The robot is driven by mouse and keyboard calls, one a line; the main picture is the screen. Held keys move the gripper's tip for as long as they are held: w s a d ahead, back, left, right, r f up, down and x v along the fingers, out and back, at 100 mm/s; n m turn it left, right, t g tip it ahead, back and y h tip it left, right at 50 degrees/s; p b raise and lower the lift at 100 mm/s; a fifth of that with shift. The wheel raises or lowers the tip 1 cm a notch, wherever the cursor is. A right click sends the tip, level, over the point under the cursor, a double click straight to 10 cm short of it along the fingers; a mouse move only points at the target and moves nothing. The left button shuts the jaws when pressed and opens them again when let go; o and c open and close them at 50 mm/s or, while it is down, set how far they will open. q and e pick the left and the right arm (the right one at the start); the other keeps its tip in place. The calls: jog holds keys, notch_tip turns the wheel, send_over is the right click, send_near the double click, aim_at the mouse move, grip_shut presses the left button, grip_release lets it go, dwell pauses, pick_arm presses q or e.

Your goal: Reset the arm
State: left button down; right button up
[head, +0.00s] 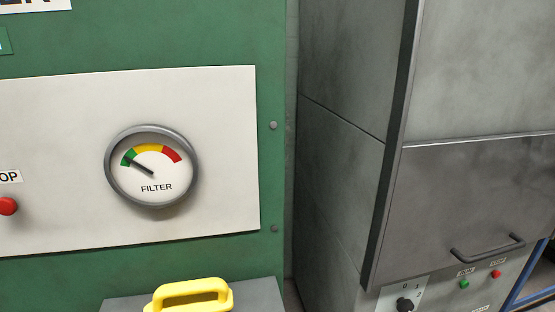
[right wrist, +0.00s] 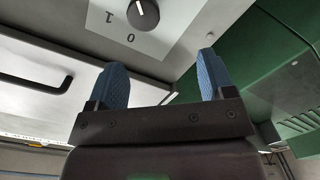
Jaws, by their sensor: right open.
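My right gripper (right wrist: 160,88) shows in the right wrist view with its two blue fingers wide apart and nothing between them. Past the fingertips is a grey panel with a white plate and a black rotary knob (right wrist: 143,14) marked 1 and 0, upside down in this view. The fingers are apart from the knob. No gripper or arm shows in the head view, and my left gripper is in neither view.
The head view shows a green machine (head: 100,52) with a FILTER gauge (head: 152,168), a red button (head: 7,206) and a yellow handle (head: 190,294). A grey cabinet (head: 345,90) at right has a dark handle (head: 487,247), a black knob (head: 404,304), and green and red buttons.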

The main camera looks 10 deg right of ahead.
jog(key=s+a+r+m+g+p, duration=0.1)
jog(key=s+a+r+m+g, duration=0.1)
jog(key=s+a+r+m, duration=0.5)
jog(key=s+a+r+g+p, duration=0.15)
jog(key=s+a+r, duration=0.25)
jog(key=s+a, duration=0.7)
jog(key=s+d+f+g+h+b, duration=0.1)
jog(key=s+d+f+g+b, duration=0.2)
jog(key=s+f, duration=0.5)
pick_arm(q)
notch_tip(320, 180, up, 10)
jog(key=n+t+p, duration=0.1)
jog(key=p, duration=1.1)
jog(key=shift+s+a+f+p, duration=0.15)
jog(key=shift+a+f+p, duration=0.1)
jog(key=shift+p, duration=0.15)
pick_arm(e)
notch_tip(320, 180, up, 12)
jog(key=s+m, duration=0.1)
jog(key=s, duration=0.1)
jog(key=shift+a+h, duration=0.15)
jog(key=shift+h, duration=0.15)
